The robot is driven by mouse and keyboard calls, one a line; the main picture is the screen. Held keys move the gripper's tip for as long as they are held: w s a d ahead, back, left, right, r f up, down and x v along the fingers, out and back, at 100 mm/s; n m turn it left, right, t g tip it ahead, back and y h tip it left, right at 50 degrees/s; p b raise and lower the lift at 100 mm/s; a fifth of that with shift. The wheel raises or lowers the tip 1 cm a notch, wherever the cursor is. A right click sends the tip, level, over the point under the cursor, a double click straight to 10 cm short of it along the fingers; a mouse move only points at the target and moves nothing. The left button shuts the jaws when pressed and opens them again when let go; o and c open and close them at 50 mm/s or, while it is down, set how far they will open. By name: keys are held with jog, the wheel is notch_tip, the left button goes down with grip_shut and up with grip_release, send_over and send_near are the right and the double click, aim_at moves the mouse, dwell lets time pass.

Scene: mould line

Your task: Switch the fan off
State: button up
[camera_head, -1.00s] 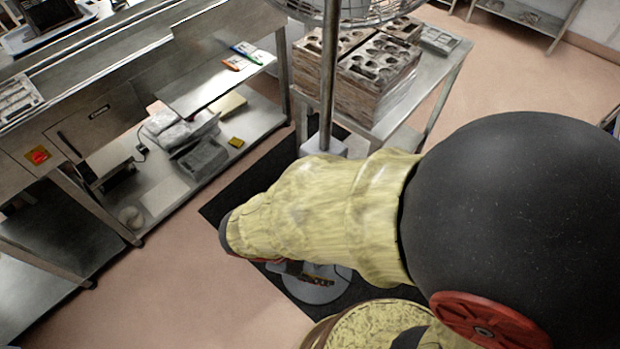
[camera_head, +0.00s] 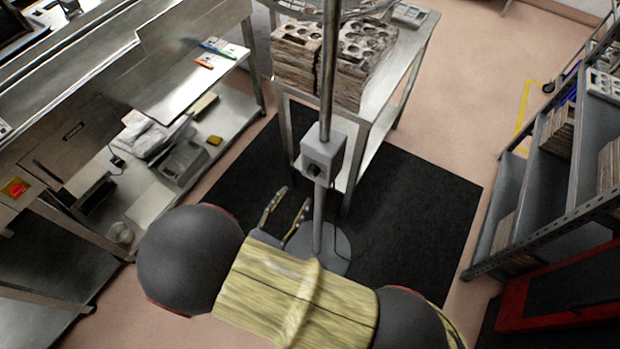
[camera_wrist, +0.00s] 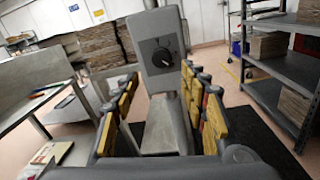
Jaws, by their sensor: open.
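The fan stands on a pole (camera_head: 328,75) with a round base (camera_head: 330,262) on a black mat. Only the lower edge of its wire cage (camera_head: 345,12) shows, at the top of the head view. A grey control box (camera_head: 322,153) on the pole carries a dark rotary knob (camera_head: 314,170). In the wrist view the box (camera_wrist: 158,28) is upright ahead, with the knob (camera_wrist: 162,57) facing me inside a ring of marks. My gripper (camera_head: 287,208) is open and empty, below and left of the box. Its yellow-padded fingers (camera_wrist: 158,115) flank the view below the knob, apart from it.
A steel table (camera_head: 385,85) with stacked moulds (camera_head: 340,60) stands right behind the pole. A steel bench (camera_head: 190,80) with a lower shelf is at left. A grey rack (camera_head: 545,190) stands at right. The black mat (camera_head: 420,210) has free room right of the pole.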

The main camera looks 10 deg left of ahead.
aim_at(311, 174)
jog(key=shift+b+x, duration=0.35)
jog(key=shift+x, duration=3.5)
jog(key=shift+d, duration=0.1)
jog(key=c, duration=0.3)
jog(key=c, duration=0.8)
grip_shut()
